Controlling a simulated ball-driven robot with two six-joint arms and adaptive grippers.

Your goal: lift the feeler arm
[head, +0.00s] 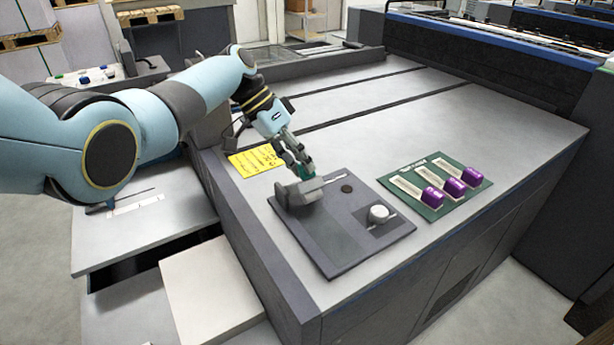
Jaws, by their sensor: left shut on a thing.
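The feeler arm (322,184) is a thin pale bar at a grey block (299,192) on a dark grey plate (340,255). My left gripper (304,167) is at the block's upper edge, pointing down, and is shut on a small green part that appears to belong to the feeler arm. The fingers hide part of the grip, and I cannot tell whether the bar is raised. My right gripper is out of view.
On the plate are a small dark disc (346,188) and a round white piece (379,213). A green board (407,172) with three purple pieces (454,187) lies to the right. A yellow note (255,160) lies behind left. The machine top beyond is clear.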

